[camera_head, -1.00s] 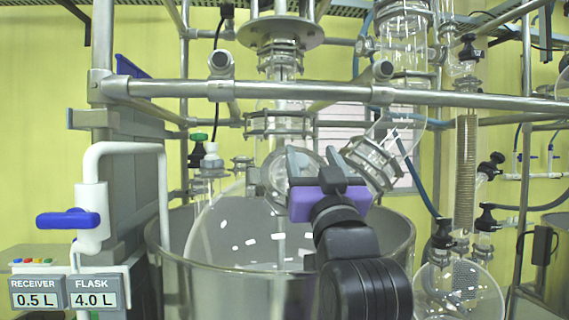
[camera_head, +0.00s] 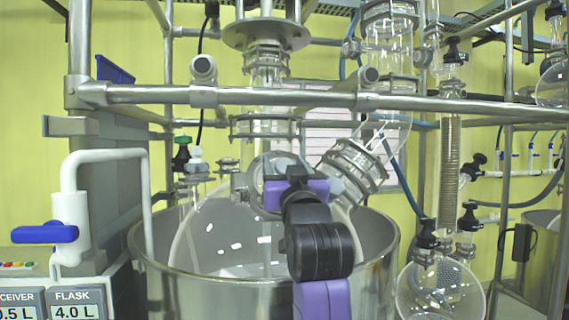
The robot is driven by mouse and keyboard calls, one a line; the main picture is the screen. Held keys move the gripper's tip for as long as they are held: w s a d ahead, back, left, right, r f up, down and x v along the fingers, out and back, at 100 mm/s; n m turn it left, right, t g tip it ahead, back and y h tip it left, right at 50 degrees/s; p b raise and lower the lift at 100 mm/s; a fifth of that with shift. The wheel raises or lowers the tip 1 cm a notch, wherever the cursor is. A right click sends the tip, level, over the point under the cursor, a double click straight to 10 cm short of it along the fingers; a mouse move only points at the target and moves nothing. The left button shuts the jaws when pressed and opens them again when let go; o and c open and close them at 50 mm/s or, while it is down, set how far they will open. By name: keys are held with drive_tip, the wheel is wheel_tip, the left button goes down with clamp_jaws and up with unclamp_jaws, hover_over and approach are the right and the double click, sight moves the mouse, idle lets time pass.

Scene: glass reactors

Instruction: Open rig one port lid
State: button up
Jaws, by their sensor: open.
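The round glass flask (camera_head: 208,235) of the rig sits in a steel bath, with a 4.0 L flask label at lower left. A round port lid (camera_head: 253,172) shows on the flask's upper front, mostly hidden behind my gripper. A metal clamp piece (camera_head: 240,187) is at the port's left side. My gripper (camera_head: 284,166), with a purple body, is in front of the port and points away from the camera at it. Its jaws are open. I cannot tell whether the fingers touch the lid.
The steel bath (camera_head: 160,268) rings the flask. A horizontal metal rail (camera_head: 300,97) crosses above my gripper. An angled glass neck with a metal clamp (camera_head: 352,170) is close on the right. A white pipe with a blue-handled valve (camera_head: 45,233) stands left. A receiver flask (camera_head: 440,290) hangs at lower right.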

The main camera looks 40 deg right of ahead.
clamp_jaws()
drive_tip(key=shift+a, duration=0.1)
idle(0.4)
drive_tip(key=shift+s+a+r+g+h, duration=0.1)
drive_tip(key=shift+a+r+g+h, duration=0.2)
drive_tip(key=shift+a+h, duration=0.15)
drive_tip(key=shift+s+a+r+g+h, duration=0.1)
drive_tip(key=shift+a+r+g+h, duration=0.1)
drive_tip(key=shift+a+r+h, duration=0.25)
drive_tip(key=w+a+n+g+h+b, duration=0.2)
drive_tip(key=w+a+g+h+b, duration=0.1)
drive_tip(key=a+g+h+b, duration=0.1)
drive_tip(key=w+a+r+n+g+h+b, duration=0.1)
drive_tip(key=w+a+g+h+b, duration=0.3)
drive_tip(key=a, duration=0.5)
drive_tip(key=shift+a+n+g+h+b, duration=0.25)
drive_tip(key=shift+n+g+h+b, duration=0.35)
drive_tip(key=shift+h, duration=0.8)
unclamp_jaws()
drive_tip(key=shift+d, duration=0.1)
